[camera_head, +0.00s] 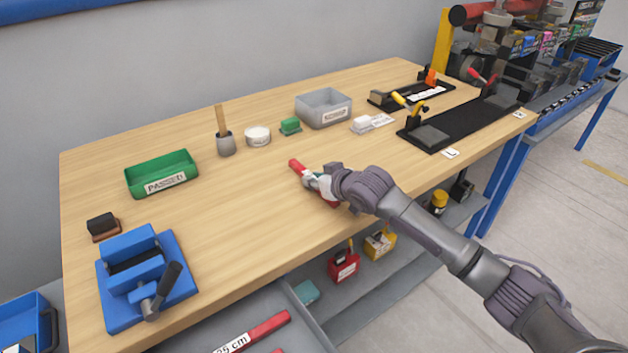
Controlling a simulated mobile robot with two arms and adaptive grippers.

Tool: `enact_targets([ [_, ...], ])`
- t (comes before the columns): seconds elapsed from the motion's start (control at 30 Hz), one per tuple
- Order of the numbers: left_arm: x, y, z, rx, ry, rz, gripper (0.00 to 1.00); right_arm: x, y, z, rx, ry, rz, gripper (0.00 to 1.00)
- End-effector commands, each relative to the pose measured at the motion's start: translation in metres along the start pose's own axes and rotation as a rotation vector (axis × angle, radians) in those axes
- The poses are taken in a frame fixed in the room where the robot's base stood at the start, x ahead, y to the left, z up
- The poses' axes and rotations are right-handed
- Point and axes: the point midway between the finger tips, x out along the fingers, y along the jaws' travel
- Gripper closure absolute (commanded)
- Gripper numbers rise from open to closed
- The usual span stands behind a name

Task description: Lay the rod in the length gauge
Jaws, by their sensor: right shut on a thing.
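My right gripper (318,181) is shut on a red rod (299,168), held over or on the front middle of the wooden table. One red end sticks out to the upper left and a bit of red shows below the fingers; the gripper hides the middle. I cannot tell whether the rod touches the table. At the far right, a black fixture with an orange part and a white label (428,93) may be the length gauge; its label is too small to read. My left gripper is not in view.
A black board with a yellow-handled clamp (434,136) lies at the right. A grey bin (323,108), green tray (161,174) and blue vise (146,274) stand on the table (240,215). The table's middle is clear.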

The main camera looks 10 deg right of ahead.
Motion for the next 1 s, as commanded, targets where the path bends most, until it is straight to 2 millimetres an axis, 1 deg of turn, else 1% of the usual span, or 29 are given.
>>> enact_targets([
  [0.17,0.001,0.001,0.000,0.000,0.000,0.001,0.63,-0.007,0.000,-0.016,-0.001,0.006,0.000,1.00],
  [0.3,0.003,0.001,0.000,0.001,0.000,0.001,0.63,-0.019,0.000,-0.037,-0.002,0.010,0.000,1.00],
  [0.37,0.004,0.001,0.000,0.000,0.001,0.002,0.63,-0.028,0.011,-0.038,-0.001,0.004,0.005,1.00],
  [0.6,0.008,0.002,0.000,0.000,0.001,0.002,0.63,-0.075,0.055,-0.050,-0.002,0.005,0.005,1.00],
  [0.7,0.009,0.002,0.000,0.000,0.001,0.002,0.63,-0.091,0.069,-0.054,-0.002,0.003,0.005,1.00],
  [0.9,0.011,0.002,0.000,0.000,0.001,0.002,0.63,-0.111,0.087,-0.060,-0.001,0.004,0.002,1.00],
  [1.0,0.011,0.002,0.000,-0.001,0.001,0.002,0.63,-0.115,0.090,-0.061,0.000,0.004,0.000,1.00],
])
